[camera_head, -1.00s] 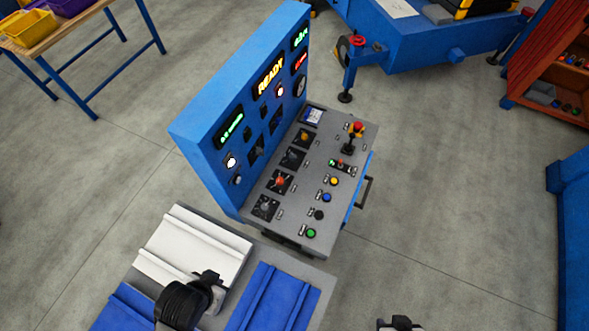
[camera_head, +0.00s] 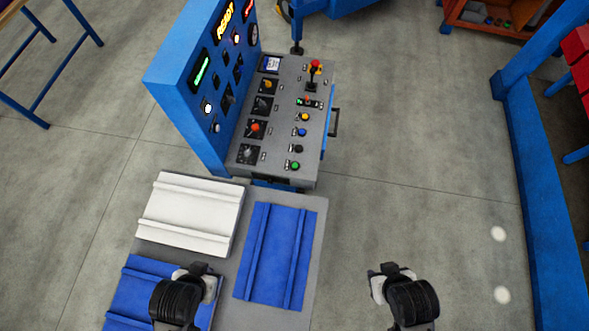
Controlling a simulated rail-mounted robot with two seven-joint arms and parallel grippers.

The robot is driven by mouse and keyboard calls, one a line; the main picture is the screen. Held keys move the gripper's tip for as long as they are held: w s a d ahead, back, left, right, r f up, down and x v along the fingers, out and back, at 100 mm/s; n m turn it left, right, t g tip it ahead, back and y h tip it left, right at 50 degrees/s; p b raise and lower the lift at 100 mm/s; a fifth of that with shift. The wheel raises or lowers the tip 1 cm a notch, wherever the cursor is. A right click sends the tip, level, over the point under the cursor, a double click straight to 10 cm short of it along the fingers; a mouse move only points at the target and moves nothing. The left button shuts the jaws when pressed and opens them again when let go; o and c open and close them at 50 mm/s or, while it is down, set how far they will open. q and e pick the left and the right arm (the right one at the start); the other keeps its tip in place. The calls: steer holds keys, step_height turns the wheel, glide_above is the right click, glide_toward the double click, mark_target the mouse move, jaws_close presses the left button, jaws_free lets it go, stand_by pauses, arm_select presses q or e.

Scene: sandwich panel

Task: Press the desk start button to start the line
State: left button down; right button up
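The control desk (camera_head: 276,143) stands upper centre, with a grey sloped top and a blue upright panel (camera_head: 172,96) on its left. A column of round buttons runs down the desk's right side: yellow (camera_head: 305,116), blue (camera_head: 302,132), black (camera_head: 298,148) and green (camera_head: 295,166), the green one nearest me. Their labels are too small to read. My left gripper (camera_head: 198,270) is over the panels at the lower left. My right gripper (camera_head: 390,270) is over bare floor at the lower right, apart from the desk. The fingers of both are too hidden to judge.
A grey board (camera_head: 316,222) in front of the desk carries a white panel (camera_head: 192,217) and blue panels (camera_head: 275,255). A joystick (camera_head: 312,78) rises from the desk's far end. A blue frame (camera_head: 540,180) stands at the right. The floor between it and the desk is clear.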

steer(key=shift+w+r, duration=0.15)
steer(key=shift+w, duration=0.4)
steer(key=shift+s, duration=0.1)
